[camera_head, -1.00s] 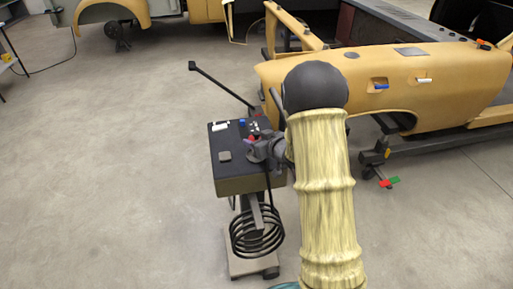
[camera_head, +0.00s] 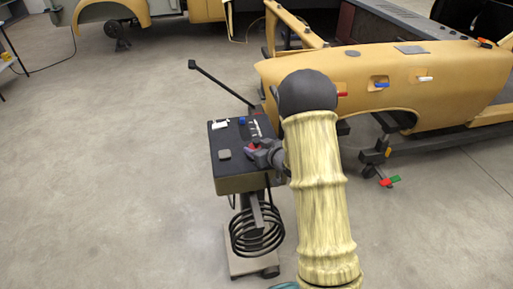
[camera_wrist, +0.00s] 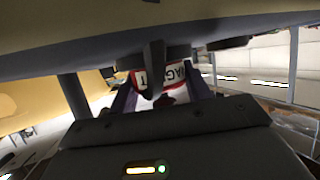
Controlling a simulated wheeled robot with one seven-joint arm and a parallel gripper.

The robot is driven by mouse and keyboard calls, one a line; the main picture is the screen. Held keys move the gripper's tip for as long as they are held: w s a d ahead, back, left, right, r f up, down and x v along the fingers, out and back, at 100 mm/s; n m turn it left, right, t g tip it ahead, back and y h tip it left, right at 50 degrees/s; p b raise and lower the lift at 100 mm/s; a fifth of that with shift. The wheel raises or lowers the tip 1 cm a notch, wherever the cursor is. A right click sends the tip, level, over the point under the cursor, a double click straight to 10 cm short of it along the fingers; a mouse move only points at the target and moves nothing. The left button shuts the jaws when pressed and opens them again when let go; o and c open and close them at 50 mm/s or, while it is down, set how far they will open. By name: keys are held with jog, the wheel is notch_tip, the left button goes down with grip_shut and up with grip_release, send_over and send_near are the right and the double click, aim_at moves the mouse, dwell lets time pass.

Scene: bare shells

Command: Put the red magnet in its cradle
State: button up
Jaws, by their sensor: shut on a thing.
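My gripper (camera_head: 254,147) is at the right side of a dark-topped cart (camera_head: 231,171), low over its top. It is shut on a small red thing (camera_head: 249,147), probably the red magnet. In the wrist view, a red-and-white lettered piece (camera_wrist: 183,73) shows between the fingers of my gripper (camera_wrist: 160,92); a dark bar partly covers it. I cannot tell whether the magnet touches the cart top. No cradle can be made out clearly; my gripper and arm hide part of the cart's right side.
The cart top holds a white item (camera_head: 220,125), a blue item (camera_head: 242,121), a grey pad (camera_head: 224,155) and small pale pieces (camera_head: 255,127). A yellow car panel (camera_head: 450,95) behind carries red (camera_head: 342,94), blue (camera_head: 381,86) and white (camera_head: 426,78) pieces.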

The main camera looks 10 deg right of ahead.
jog(key=o, duration=0.8)
jog(key=shift+w, duration=0.1)
jog(key=o, duration=0.4)
jog(key=shift+f, duration=0.1)
jog(key=shift+c, duration=0.2)
jog(key=shift+a, duration=0.2)
jog(key=shift+d, duration=0.3)
jog(key=shift+s+r+p, duration=0.2)
jog(key=shift+r+p, duration=0.4)
jog(key=shift+r, duration=0.1)
jog(key=b+v, duration=0.1)
jog(key=v, duration=1.1)
jog(key=shift+a, duration=0.1)
